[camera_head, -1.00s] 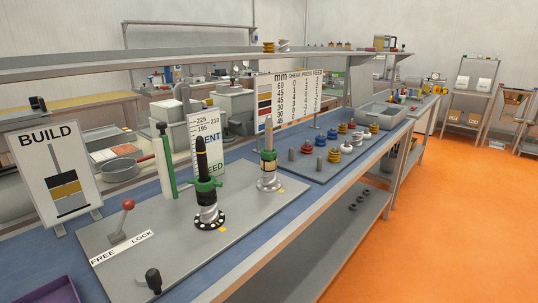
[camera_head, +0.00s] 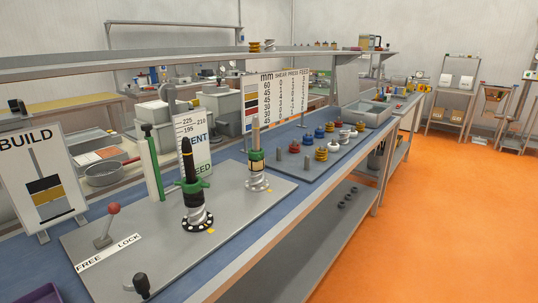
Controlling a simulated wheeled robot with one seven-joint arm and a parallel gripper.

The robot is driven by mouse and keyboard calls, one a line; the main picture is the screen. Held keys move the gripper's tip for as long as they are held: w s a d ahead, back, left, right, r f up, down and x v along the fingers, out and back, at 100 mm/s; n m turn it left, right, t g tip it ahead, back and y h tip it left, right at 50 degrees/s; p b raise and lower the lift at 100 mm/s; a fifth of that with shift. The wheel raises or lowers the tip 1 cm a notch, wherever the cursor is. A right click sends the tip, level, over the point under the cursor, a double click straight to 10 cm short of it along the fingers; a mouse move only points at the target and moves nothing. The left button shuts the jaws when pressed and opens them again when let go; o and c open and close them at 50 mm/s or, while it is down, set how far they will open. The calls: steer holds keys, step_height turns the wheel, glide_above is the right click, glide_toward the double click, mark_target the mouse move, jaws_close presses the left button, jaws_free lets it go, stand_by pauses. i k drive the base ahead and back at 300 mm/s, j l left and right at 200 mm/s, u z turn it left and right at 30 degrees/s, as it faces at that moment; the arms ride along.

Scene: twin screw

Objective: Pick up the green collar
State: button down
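Two green collars show on the grey plate's twin posts. One green collar (camera_head: 192,185) sits around the left post, which has a black upper rod (camera_head: 187,158) and a black flanged foot (camera_head: 197,220). The other green collar (camera_head: 256,154) sits around the right post, which has a tan upper rod (camera_head: 256,131) and a pale foot (camera_head: 258,184). The pictures do not show which collar is meant. My gripper is not in view.
The grey plate (camera_head: 150,235) also carries a red-knobbed lever (camera_head: 113,208), a black knob (camera_head: 141,282) and a green-and-white column (camera_head: 152,165). Signs stand behind. Several coloured spools (camera_head: 321,154) lie right on a grey board. An orange floor (camera_head: 440,210) is open at right.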

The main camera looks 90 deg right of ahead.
mark_target(259, 156)
steer(key=k+l+u, duration=0.1)
steer(key=k+l, duration=0.2)
steer(key=k+l+u, duration=0.1)
steer(key=k+l, duration=0.15)
steer(key=k, duration=0.3)
steer(key=k+l+u, duration=0.1)
steer(key=k, duration=0.35)
steer(key=k+l+u, duration=0.1)
steer(key=k+l, duration=0.2)
steer(key=k, duration=0.15)
steer(key=k+l+u, duration=0.2)
steer(key=k+l, duration=0.25)
steer(key=l, duration=0.35)
steer(key=k+l+u, duration=0.2)
steer(key=k+l, duration=0.3)
steer(key=l, duration=0.2)
steer(key=k+l+u, duration=0.2)
steer(key=k+l, duration=0.35)
steer(key=l, duration=0.1)
